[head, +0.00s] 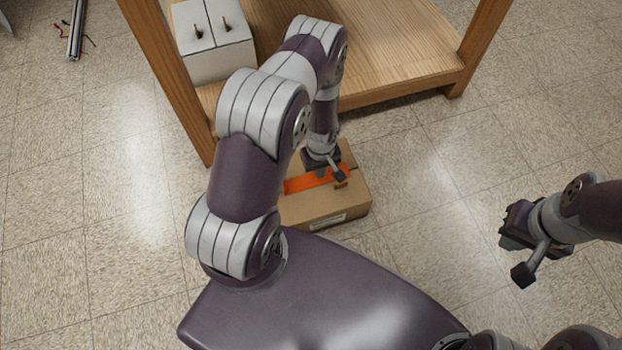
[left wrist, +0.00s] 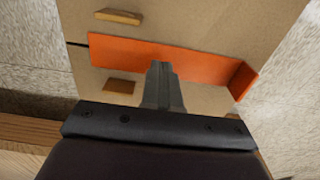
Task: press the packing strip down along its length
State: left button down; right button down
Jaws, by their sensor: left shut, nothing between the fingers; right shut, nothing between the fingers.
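The packing strip (head: 305,182) is an orange band across the top of a closed cardboard box (head: 318,208) on the floor. In the left wrist view the strip (left wrist: 190,58) runs left to right, and its right end is bent at an angle near the box edge. A dark seam shows at its left end. My left gripper (head: 322,173) is shut and empty over the strip. Its fingertips (left wrist: 161,66) overlap the strip's lower edge near the middle; I cannot tell whether they touch. My right gripper (head: 507,240) is shut and empty, away to the right.
Small tan blocks (left wrist: 119,17) sit on the box top on both sides of the strip. The tiled floor right of the box is clear.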

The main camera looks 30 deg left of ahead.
pick_arm(q)
jog(key=shift+p, duration=0.3)
jog(key=shift+f+b, duration=0.75)
jog(key=shift+f, duration=0.1)
dwell(0.9)
jog(key=shift+r+p, duration=0.1)
jog(key=shift+p, duration=0.2)
jog(key=shift+r+p, duration=0.85)
jog(key=shift+f, duration=0.1)
